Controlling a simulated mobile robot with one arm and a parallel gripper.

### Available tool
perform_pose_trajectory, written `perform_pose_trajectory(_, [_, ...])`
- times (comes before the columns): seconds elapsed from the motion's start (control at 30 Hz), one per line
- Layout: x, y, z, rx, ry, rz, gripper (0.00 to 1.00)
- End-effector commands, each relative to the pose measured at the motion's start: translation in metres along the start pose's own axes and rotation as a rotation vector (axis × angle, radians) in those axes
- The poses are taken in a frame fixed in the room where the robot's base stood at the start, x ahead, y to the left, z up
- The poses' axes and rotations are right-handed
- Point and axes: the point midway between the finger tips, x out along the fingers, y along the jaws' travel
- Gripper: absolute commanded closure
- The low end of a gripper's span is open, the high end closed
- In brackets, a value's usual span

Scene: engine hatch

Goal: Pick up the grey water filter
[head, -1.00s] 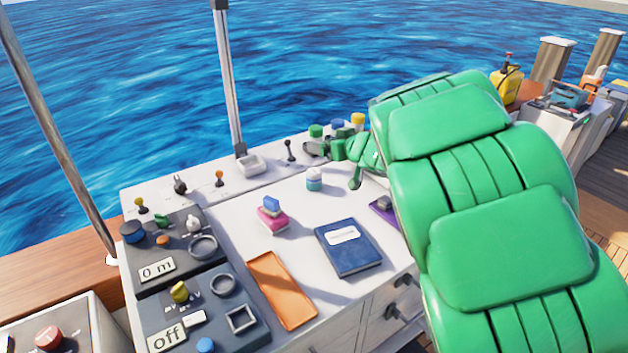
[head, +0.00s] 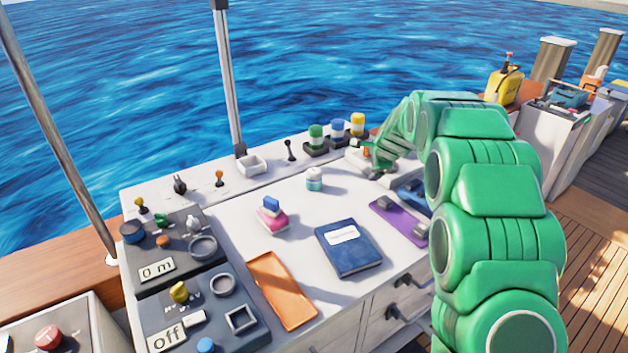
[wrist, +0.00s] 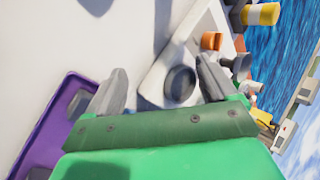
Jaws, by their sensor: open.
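A dark grey round piece (wrist: 180,84) sits on a pale plate (wrist: 152,88) in the wrist view. It may be the grey water filter, but I cannot tell for sure. My gripper (wrist: 163,80) is open and empty, and the round piece shows between its two fingers, nearer the right one. In the head view my gripper (head: 376,170) is low over the far right part of the white counter, where it and my arm partly hide the plate.
An orange knob (wrist: 211,41) stands close beyond the right finger. A purple tray (head: 381,207) with grey pieces lies nearer. Green, blue and yellow-topped jars (head: 316,138) stand at the back edge. A small white jar (head: 314,180) and blue book (head: 348,247) are left.

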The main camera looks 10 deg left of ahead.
Motion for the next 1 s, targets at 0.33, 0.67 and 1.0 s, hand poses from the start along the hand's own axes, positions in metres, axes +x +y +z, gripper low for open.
perform_pose_trajectory(0.33, [0.006,-0.005,0.087,0.486,-0.468,0.205,0.14])
perform_pose_trajectory(0.67, [-0.019,-0.035,0.126,0.652,-0.748,0.274,0.14])
perform_pose_trajectory(1.0, [-0.046,-0.061,0.142,0.719,-0.935,0.302,0.14])
